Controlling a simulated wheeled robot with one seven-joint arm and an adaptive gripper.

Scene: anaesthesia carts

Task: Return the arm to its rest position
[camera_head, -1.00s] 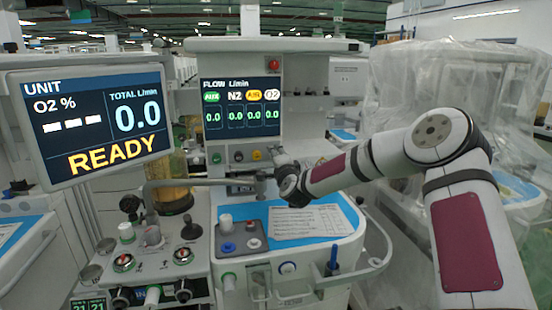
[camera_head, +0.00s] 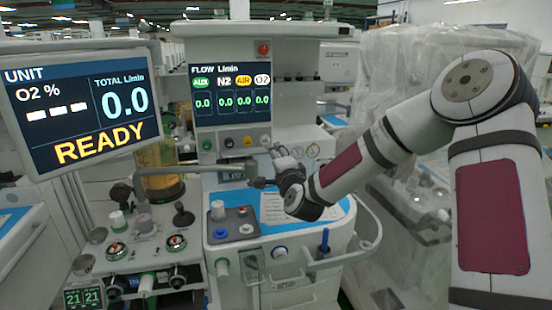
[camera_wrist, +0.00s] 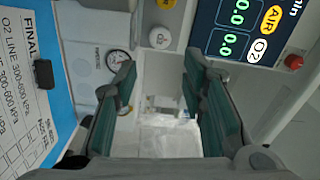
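My arm (camera_head: 340,172) reaches in from the right of the head view, bent at a large grey elbow joint, with dark red panels on its links. My gripper (camera_head: 264,167) is at its left end, in front of the cart's flow panel and above the blue-topped work surface. In the wrist view my gripper (camera_wrist: 160,75) shows two fingers with teal pads, well apart. Nothing is between them; beyond is pale, blurred background. The fingers appear clear of the cart, though the exact gap cannot be told.
The anaesthesia cart has a READY monitor (camera_head: 85,108), a flow display (camera_head: 232,95), knobs and a curved handrail (camera_head: 372,225) under my arm. A printed sheet (camera_wrist: 22,110) lies left in the wrist view. A plastic-covered machine (camera_head: 400,75) stands behind my arm at right.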

